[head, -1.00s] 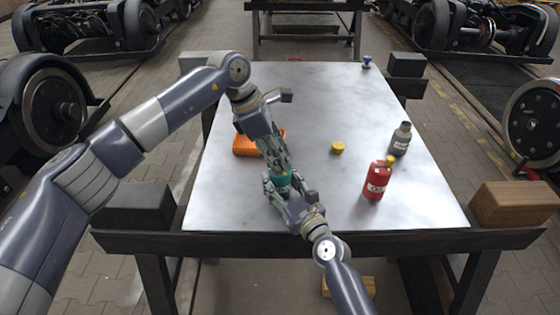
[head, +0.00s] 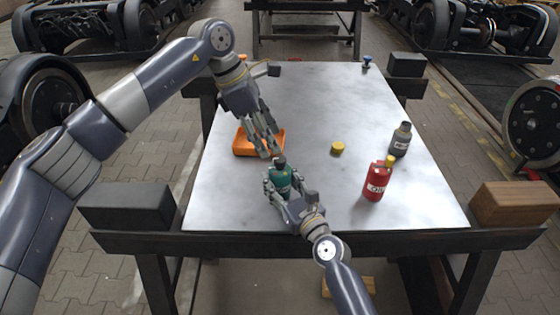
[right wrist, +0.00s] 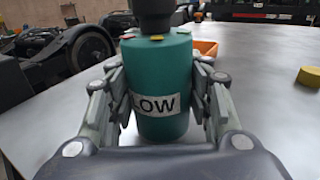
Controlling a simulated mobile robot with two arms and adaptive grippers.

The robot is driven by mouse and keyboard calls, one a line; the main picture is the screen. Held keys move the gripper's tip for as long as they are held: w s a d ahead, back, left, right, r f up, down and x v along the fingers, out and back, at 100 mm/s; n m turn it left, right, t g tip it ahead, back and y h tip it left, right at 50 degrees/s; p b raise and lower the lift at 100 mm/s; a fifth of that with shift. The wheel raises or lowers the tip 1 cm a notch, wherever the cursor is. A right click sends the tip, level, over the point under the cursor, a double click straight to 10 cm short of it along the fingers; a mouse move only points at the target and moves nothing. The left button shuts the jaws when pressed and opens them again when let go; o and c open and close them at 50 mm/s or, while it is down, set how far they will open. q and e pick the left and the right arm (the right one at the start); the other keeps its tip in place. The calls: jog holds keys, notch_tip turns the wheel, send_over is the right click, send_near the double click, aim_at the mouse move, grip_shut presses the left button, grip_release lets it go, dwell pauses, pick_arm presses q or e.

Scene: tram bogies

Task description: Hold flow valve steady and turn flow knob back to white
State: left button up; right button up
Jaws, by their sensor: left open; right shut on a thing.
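The flow valve (head: 283,177) is a teal cylinder standing upright near the table's front edge. Its white label (right wrist: 155,103) reads "LOW", the rest being hidden. The dark flow knob (head: 280,161) sits on top; it also shows in the right wrist view (right wrist: 157,14), cut off by the top edge. I cannot tell which mark the knob points to. My right gripper (head: 284,186) is shut around the valve's body. My left gripper (head: 268,151) is open and empty, just above and left of the knob, apart from it.
An orange bin (head: 243,145) lies behind the valve, partly behind my left gripper. A yellow cap (head: 337,148), a red bottle (head: 376,184), a grey bottle (head: 400,142) and a blue knobbed item (head: 367,62) stand on the metal table (head: 320,100). The middle of the table is mostly clear.

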pick_arm(q)
jog(key=v, duration=0.5)
jog(key=shift+a+r, duration=0.2)
jog(key=shift+r, duration=0.15)
pick_arm(e)
jog(key=o, duration=1.2)
jog(key=shift+s, duration=0.1)
